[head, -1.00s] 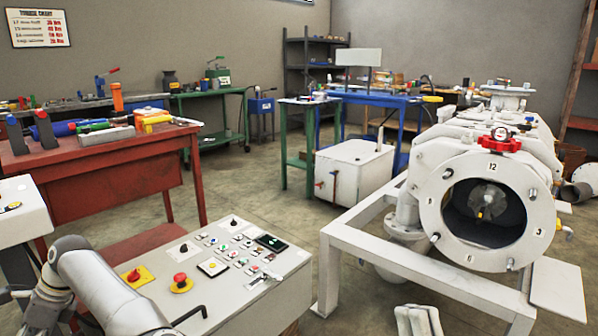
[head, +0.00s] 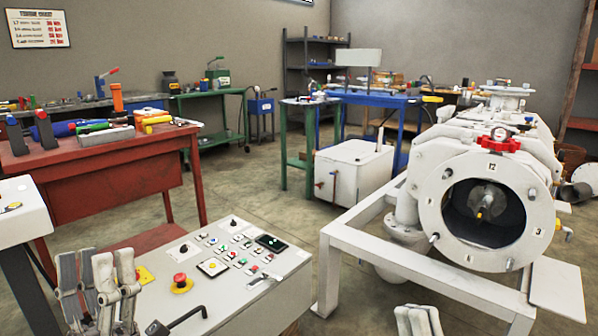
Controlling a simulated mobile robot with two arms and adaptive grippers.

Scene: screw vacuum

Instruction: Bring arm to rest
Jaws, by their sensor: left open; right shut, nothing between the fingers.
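My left gripper (head: 97,262) stands upright at the bottom left of the head view. Its pale grey fingers point up and are spread apart, with nothing between them. It is in front of the control console (head: 230,295) and hides part of the console's left end. The rest of my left arm is below the picture. My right gripper (head: 418,318) shows only at the bottom edge, right of centre. Its white fingers are close together and hold nothing. It is in front of the white machine frame (head: 330,260). The rest of my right arm is out of view.
The console carries a red button (head: 180,280) and a black handle (head: 180,321) near my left gripper. A red workbench (head: 100,185) stands behind it. The white vacuum machine (head: 437,205) with its round opening fills the right. Open floor (head: 270,205) lies between.

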